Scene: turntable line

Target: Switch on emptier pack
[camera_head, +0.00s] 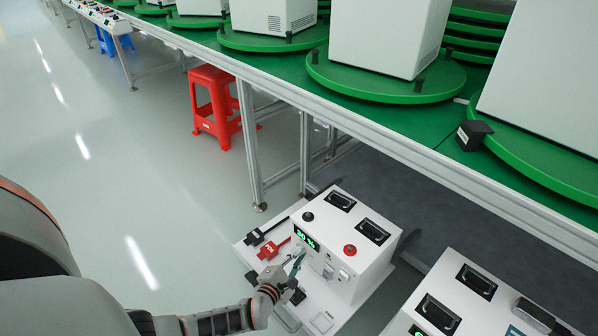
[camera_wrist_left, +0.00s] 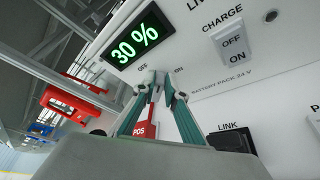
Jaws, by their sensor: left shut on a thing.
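A white battery pack (camera_head: 345,250) stands low beside the line, with a green display (camera_head: 307,239) that also shows in the left wrist view (camera_wrist_left: 137,36) and reads 30 %. Below the display, between the OFF and ON labels, is a small metal switch lever (camera_wrist_left: 155,84). My left gripper (camera_head: 299,264) is at the pack's front panel; its teal fingers (camera_wrist_left: 160,82) are shut on the lever and hide part of it. I cannot tell which way the lever leans. A second white pack (camera_head: 455,265) stands at the lower right; its green display is mostly cut off. My right gripper is not in view.
Red and black connectors (camera_head: 268,250) lie left of the first pack. A CHARGE switch (camera_wrist_left: 234,48) and a black LINK socket (camera_wrist_left: 232,140) share its panel. A red stool (camera_head: 212,105) stands by the green-topped line (camera_head: 430,130). The floor at left is clear.

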